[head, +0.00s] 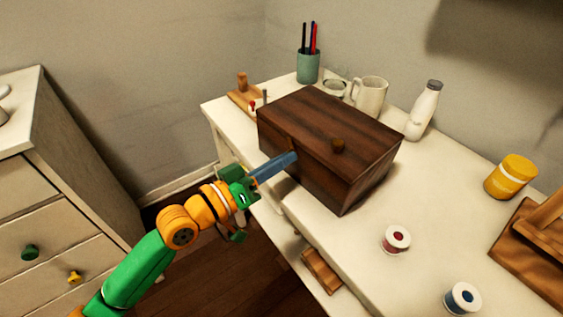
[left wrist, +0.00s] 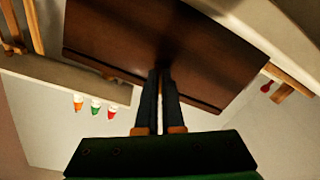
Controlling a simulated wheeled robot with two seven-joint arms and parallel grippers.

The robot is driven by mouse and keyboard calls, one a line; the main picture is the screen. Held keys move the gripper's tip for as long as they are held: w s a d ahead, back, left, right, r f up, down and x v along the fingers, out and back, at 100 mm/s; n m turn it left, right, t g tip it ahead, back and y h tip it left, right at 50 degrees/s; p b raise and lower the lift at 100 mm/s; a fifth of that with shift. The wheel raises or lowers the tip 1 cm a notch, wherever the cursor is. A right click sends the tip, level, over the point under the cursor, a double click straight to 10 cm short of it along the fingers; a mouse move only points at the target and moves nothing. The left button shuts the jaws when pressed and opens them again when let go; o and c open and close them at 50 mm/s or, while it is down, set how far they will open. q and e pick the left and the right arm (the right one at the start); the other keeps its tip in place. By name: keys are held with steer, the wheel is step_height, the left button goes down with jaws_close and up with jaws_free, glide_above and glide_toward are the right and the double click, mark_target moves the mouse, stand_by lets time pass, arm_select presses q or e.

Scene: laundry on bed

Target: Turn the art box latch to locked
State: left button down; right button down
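My right gripper is not in view.
A pen cup (head: 308,68), a mug (head: 370,95) and a white bottle (head: 423,110) stand behind the box. A red spool (head: 396,239), a blue spool (head: 462,298) and a yellow jar (head: 510,177) are to the right. A drawer cabinet (head: 50,190) stands at left.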

arm_select(q)
steer(key=m, duration=0.2)
steer(key=shift+m, duration=1.9)
steer(key=c, duration=1)
jaws_free()
steer(key=shift+c, duration=0.2)
steer(key=v, duration=0.7)
